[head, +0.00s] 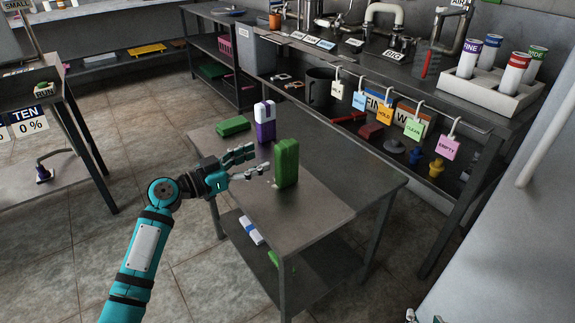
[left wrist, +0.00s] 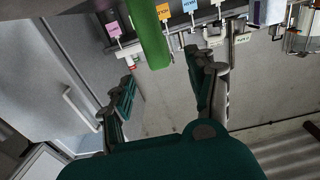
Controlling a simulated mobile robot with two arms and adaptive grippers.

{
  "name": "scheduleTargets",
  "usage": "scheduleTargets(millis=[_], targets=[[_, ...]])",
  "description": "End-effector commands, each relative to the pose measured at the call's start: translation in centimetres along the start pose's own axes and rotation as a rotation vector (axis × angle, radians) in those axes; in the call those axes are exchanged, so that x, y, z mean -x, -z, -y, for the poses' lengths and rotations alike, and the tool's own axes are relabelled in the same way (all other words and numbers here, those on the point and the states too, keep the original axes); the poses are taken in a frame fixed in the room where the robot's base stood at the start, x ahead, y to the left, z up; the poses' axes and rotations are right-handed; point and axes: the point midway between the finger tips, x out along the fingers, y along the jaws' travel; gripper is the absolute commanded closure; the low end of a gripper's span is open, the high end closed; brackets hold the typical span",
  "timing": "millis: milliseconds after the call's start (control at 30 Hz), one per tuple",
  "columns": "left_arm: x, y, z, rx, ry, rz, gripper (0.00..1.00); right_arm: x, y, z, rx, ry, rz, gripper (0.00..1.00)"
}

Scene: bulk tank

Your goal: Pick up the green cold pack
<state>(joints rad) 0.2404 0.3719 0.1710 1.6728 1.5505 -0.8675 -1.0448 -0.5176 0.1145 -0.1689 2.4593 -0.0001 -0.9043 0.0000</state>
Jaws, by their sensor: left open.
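A green pack (head: 286,163) stands upright on the steel table; it also shows at the top of the left wrist view (left wrist: 148,32). Another green pack (head: 233,126) lies flat farther back on the same table. I cannot tell from their looks which is the cold pack. My left gripper (head: 256,161) is open and empty, just left of the upright pack. In the left wrist view, the open fingers (left wrist: 167,72) point towards the pack's near end, and the pack is beyond them. A small part of what may be my right gripper (head: 425,318) shows at the bottom edge.
A purple and white carton (head: 265,122) stands behind the upright pack. The table's (head: 335,187) right part is clear. A white and blue item (head: 251,230) lies on its lower shelf. A bench with hanging tags (head: 386,112) and a canister rack (head: 490,92) stands behind.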

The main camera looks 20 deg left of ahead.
Motion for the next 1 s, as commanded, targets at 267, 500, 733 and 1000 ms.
scheduleTargets(millis=[267, 500, 733, 1000], targets=[[-4.2, -0.1, 0.0, 0.002, 0.001, 0.0, 0.42, -0.1, 0.1, 0.0, 0.0, 0.0, -0.005, 0.6], [-6.3, 0.0, -0.3, 0.004, -0.001, -0.001, 0.42, -0.1, 0.1, 0.0, 0.0, 0.0, -0.006, 0.6], [-9.3, -0.1, -0.4, 0.002, 0.002, 0.0, 0.42, -0.2, 0.3, 0.0, 0.0, 0.001, -0.023, 0.6], [-9.7, -0.1, -0.4, 0.002, 0.002, 0.002, 0.42, -0.2, 0.6, 0.2, 0.0, 0.004, -0.039, 0.6]])
